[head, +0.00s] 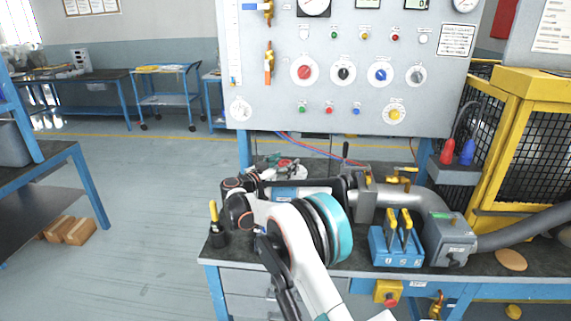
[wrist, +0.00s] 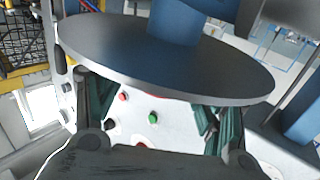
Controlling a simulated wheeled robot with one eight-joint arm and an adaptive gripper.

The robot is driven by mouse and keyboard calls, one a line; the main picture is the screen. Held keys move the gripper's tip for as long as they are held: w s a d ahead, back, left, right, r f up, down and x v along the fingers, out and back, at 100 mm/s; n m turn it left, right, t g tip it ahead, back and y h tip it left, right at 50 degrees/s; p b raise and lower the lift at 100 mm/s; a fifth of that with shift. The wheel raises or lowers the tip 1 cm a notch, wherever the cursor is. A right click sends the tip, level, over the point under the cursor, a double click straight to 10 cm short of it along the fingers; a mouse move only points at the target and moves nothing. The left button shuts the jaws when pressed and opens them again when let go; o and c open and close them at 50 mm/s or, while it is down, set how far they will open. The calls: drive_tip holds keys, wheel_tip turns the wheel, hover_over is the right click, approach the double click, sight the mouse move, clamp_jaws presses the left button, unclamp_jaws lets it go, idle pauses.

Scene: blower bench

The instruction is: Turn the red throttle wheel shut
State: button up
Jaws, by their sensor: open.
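A red round knob (head: 304,70) is on the upright grey panel in the head view; I cannot tell whether it is the throttle wheel. A small red-and-green item (head: 286,163) shows on the bench behind my arm, mostly hidden and too small to identify. In the wrist view my gripper (wrist: 152,108) has its dark green fingers spread apart, with nothing visible between them. A large grey disc (wrist: 120,60) on a blue stem covers the upper part of that view, in front of the panel buttons. No red wheel is clear there.
The panel (head: 270,115) carries gauges, knobs and buttons above the bench. Grey pipework (head: 410,198), a blue block with yellow levers (head: 397,250) and a grey box (head: 448,241) crowd the bench's right. A yellow mesh cage (head: 520,90) stands beyond. Open floor lies left.

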drive_tip(key=v, duration=1.1)
drive_tip(key=shift+s+a, duration=0.15)
drive_tip(key=shift+s, duration=0.05)
